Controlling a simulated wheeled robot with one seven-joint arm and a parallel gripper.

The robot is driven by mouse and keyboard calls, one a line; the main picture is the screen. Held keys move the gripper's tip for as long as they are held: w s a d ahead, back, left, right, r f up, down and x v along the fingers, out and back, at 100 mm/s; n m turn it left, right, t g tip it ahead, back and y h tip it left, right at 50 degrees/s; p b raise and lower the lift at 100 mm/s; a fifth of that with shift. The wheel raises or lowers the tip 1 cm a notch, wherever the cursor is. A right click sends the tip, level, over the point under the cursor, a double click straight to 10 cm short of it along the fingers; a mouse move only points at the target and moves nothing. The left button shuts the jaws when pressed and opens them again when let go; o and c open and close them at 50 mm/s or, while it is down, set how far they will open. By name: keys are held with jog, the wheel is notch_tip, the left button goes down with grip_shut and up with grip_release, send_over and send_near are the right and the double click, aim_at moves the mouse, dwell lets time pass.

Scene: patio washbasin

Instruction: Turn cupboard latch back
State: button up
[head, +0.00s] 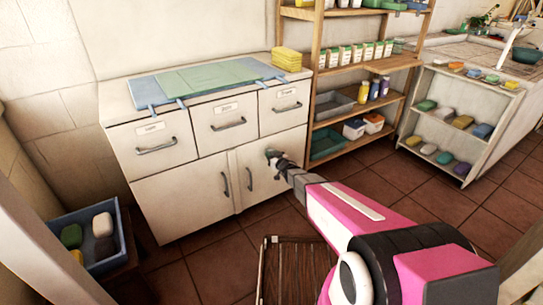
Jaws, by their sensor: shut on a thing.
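A white cupboard (172,203) with three drawers above and two doors below stands against the wall. My gripper (275,158) is at the upper part of the right door (262,182), under the right drawer. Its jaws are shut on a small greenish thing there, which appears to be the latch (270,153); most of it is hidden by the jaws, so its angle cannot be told. Both doors look closed, with dark vertical handles (224,178) near their meeting edge.
Folded cloths (205,78) and a yellow stack (287,60) lie on the cupboard top. A wooden shelf (312,85) with bottles and bins stands at right, with a low soap rack (455,120) beyond. A slatted wooden piece (290,272) is on the floor in front; a blue crate (125,248) is at left.

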dwell(0.4)
jog(key=o, duration=0.9)
jog(key=shift+o, duration=0.2)
jog(key=shift+s+d, duration=0.1)
jog(key=v, duration=1)
jog(key=shift+s+d, duration=0.2)
